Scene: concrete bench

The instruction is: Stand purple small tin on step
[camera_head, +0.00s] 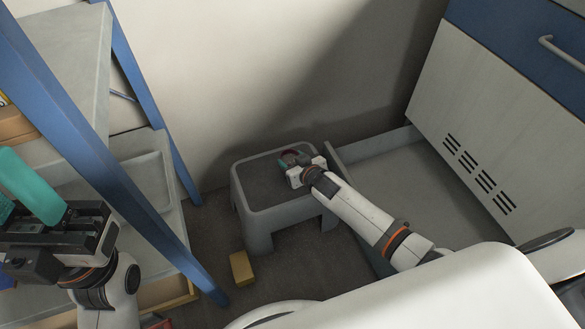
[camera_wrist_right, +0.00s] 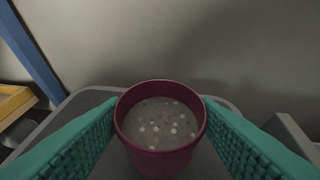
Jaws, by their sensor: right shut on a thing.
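The small tin (camera_wrist_right: 160,160) is a deep reddish-purple, upright round pot with a speckled grey inside. It stands between the teal finger pads of my right gripper (camera_wrist_right: 160,135) in the right wrist view, and the gripper is shut on it. In the head view the tin (camera_head: 289,153) shows as a small dark red shape at the right gripper (camera_head: 288,162), over the grey step (camera_head: 258,180). I cannot tell whether its base touches the step top. My left gripper (camera_head: 20,190) is at the left edge, partly cut off, with teal fingers; its opening is unclear.
A yellowish block (camera_head: 242,268) lies on the floor in front of the step. A blue-framed shelf (camera_head: 150,125) stands at the left. A low grey tray-like box (camera_head: 350,172) lies right of the step, beside a cabinet (camera_head: 480,120). The wall is behind.

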